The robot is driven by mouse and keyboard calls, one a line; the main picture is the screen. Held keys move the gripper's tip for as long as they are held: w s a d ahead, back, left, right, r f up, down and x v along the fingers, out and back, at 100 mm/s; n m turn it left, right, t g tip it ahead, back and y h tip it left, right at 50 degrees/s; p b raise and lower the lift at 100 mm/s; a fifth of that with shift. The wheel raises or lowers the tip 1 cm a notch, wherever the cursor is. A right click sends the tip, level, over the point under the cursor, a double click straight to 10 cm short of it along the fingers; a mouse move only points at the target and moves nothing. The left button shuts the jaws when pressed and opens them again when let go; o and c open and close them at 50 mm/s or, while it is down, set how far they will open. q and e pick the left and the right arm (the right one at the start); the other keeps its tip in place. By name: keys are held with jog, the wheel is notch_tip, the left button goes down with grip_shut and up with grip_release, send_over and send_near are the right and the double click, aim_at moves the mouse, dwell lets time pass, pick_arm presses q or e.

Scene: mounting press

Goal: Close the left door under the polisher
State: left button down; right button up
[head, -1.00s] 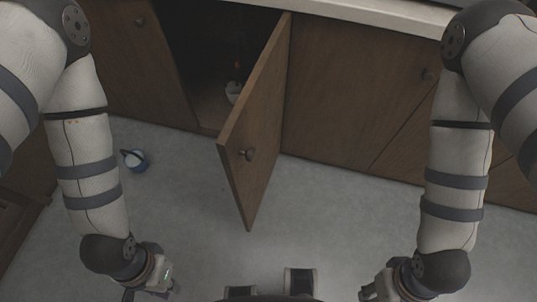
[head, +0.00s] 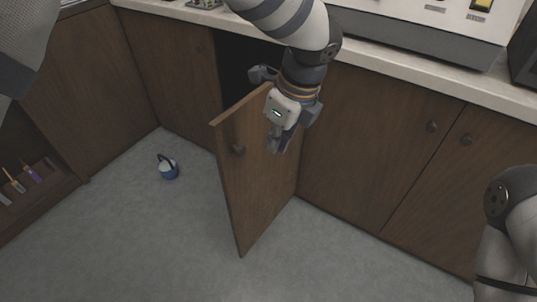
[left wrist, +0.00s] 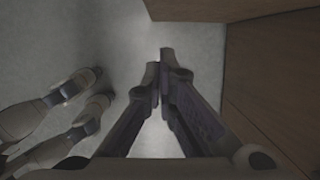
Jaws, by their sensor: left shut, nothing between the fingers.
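In the left wrist view the fingertips (left wrist: 160,60) are together, with brown wood panels (left wrist: 275,75) to the right and above.
Closed cabinet doors (head: 370,150) lie to the right, under a white countertop (head: 400,67). A shelf with small tools (head: 30,175) is at the left.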

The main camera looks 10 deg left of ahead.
pick_arm(q)
jog(key=w+a+f, duration=0.2)
jog(key=a+f, duration=0.3)
jog(key=f, duration=0.3)
jog(key=shift+w+a, duration=0.2)
jog(key=shift+a, duration=0.15)
